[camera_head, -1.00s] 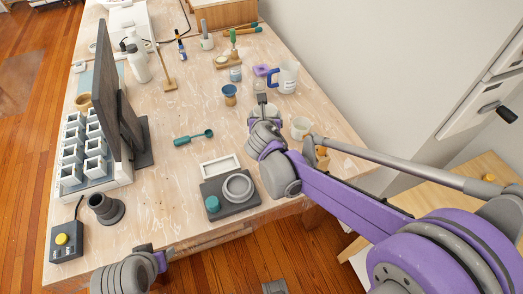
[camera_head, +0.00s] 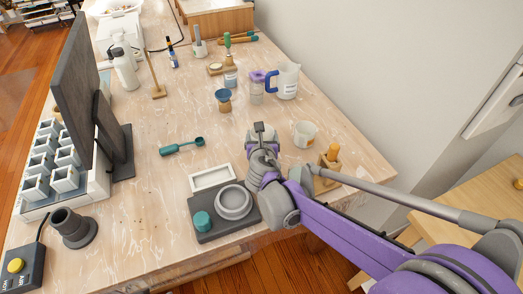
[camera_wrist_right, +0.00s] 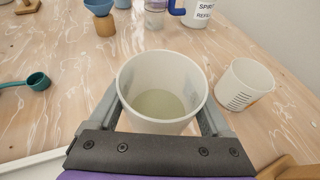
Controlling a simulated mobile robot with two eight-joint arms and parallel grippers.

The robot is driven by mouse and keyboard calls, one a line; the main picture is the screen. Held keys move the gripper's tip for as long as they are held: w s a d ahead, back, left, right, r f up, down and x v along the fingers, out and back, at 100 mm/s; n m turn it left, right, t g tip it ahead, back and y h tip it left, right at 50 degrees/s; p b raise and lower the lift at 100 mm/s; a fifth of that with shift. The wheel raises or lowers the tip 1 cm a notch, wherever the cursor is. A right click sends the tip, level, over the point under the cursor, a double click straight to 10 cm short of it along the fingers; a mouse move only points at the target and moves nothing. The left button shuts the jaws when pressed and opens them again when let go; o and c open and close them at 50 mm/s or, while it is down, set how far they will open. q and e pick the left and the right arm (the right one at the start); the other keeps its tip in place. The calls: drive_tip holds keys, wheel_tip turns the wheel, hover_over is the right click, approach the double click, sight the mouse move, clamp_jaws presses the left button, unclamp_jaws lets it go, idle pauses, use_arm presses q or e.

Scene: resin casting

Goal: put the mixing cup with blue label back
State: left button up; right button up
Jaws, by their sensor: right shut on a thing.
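My right gripper (camera_head: 260,128) is low over the right part of the table. In the right wrist view its fingers (camera_wrist_right: 161,112) are shut on a translucent white mixing cup (camera_wrist_right: 160,80), which is upright with a pale yellowish tint at its bottom. No label shows on the side of this cup that I see. In the head view the gripper hides it. A second white cup (camera_head: 305,134) stands to its right; in the right wrist view this cup (camera_wrist_right: 243,84) carries printed marks and is apart from the held one. My left gripper is out of view.
A dark block with a ring and teal knob (camera_head: 220,224) and a white frame (camera_head: 212,178) lie in front. A wooden holder (camera_head: 326,176) is at right.

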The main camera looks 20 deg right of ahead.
drive_tip(key=shift+f+b, duration=0.6)
drive_tip(key=shift+f, duration=1.75)
drive_tip(key=shift+f, duration=0.15)
drive_tip(key=o, duration=1.2)
drive_tip(key=shift+s+r, duration=0.15)
drive_tip(key=shift+r, duration=0.15)
drive_tip(key=p+v, duration=0.2)
drive_tip(key=v, duration=0.9)
drive_tip(key=shift+s+a+r+p, duration=0.1)
drive_tip(key=shift+s+a+p, duration=0.05)
drive_tip(key=shift+s+p, duration=0.2)
